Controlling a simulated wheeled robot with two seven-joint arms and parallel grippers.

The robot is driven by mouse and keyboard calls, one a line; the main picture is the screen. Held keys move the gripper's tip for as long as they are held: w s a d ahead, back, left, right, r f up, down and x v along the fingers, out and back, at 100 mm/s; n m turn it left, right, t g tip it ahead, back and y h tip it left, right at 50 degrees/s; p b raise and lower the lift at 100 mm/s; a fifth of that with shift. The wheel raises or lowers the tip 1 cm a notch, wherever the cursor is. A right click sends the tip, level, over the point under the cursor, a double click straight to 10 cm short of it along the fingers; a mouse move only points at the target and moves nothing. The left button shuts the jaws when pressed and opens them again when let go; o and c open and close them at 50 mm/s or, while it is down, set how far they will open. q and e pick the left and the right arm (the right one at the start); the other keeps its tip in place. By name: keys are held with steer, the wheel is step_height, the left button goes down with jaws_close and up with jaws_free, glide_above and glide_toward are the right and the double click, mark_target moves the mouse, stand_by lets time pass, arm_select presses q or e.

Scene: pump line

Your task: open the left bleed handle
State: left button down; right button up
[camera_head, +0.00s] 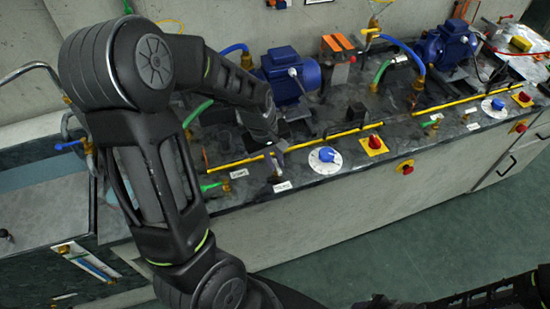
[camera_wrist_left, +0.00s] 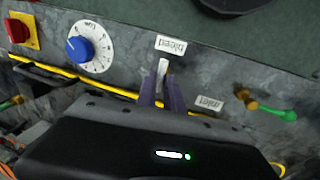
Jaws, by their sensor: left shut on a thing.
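My left gripper (camera_head: 277,163) reaches down to the bench top from the left arm in the head view. In the left wrist view its two purple-grey fingers (camera_wrist_left: 162,95) are shut on the left bleed handle (camera_wrist_left: 162,71), a small pale lever. The handle points toward the "bleed" label (camera_wrist_left: 171,44), which also shows in the head view (camera_head: 282,186). In the head view the fingers mostly hide the handle. I cannot tell how far it is turned.
Near the gripper are a blue dial (camera_head: 327,155), a red knob on a yellow plate (camera_head: 374,144), a green inlet handle (camera_head: 213,185) and its label (camera_wrist_left: 209,101). A yellow strip (camera_head: 246,156) runs behind. A blue pump motor (camera_head: 290,75) stands farther back.

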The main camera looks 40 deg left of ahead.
stand_by(0.3)
arm_select(q)
steer(key=c, duration=1.5)
jaws_free()
steer(key=r, duration=0.5)
steer(key=s+a+r, duration=0.1)
steer(key=r, duration=0.1)
steer(key=shift+s+r, duration=0.1)
steer(key=shift+r, duration=0.25)
steer(key=shift+s, duration=0.1)
